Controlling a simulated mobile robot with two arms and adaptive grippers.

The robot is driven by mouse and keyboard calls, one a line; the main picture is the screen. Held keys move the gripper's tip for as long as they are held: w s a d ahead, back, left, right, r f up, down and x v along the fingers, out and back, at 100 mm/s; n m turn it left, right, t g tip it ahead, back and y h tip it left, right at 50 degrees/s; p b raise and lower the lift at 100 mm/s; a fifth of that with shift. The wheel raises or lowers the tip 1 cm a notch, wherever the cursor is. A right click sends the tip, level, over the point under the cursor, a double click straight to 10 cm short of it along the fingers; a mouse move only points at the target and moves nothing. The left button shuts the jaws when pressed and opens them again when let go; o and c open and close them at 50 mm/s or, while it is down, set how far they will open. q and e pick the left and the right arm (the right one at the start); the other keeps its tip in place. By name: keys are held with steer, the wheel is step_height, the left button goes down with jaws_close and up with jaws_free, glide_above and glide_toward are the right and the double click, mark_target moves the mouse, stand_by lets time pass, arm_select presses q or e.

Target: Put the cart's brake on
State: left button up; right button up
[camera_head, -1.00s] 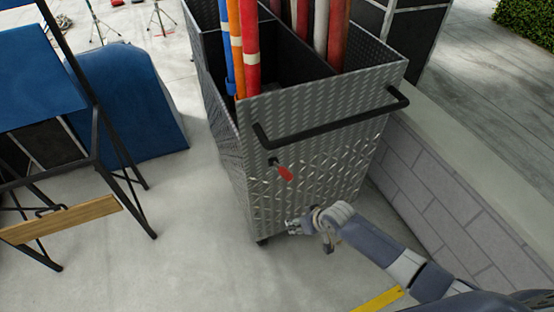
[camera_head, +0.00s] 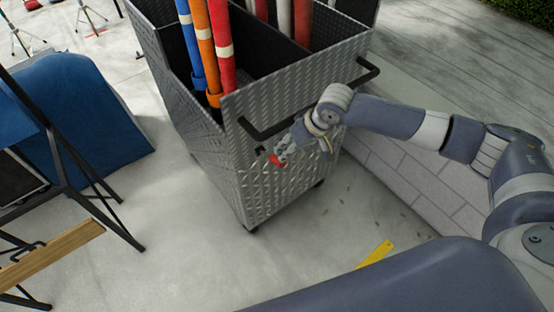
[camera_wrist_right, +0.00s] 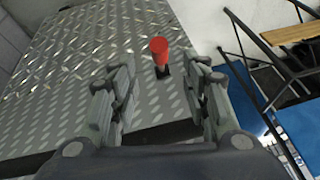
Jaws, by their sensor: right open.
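The cart (camera_head: 240,180) is a tall bin of silver diamond plate with a black bar handle (camera_head: 250,132) across its near side. A small red brake lever (camera_head: 276,161) sticks out from that side below the handle. In the right wrist view the red lever (camera_wrist_right: 159,50) stands ahead, between the lines of the two fingers and nearer the right one. My right gripper (camera_head: 283,153) is at the lever, just below the handle; it also shows open in the right wrist view (camera_wrist_right: 163,95), with no contact visible. My left gripper is not in view.
Blue, orange and red poles (camera_head: 222,50) stand in the cart. A low block wall (camera_head: 420,180) runs along the right. A black frame with a wooden bar (camera_head: 50,252) and a blue ramp (camera_head: 75,120) are at the left.

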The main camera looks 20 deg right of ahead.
mark_target(271, 157)
steer(key=p+x, duration=0.1)
steer(key=x, duration=0.9)
steer(key=shift+w+a+f+p, duration=0.15)
steer(key=shift+f+p, duration=0.1)
steer(key=shift+p, duration=0.15)
jaws_close()
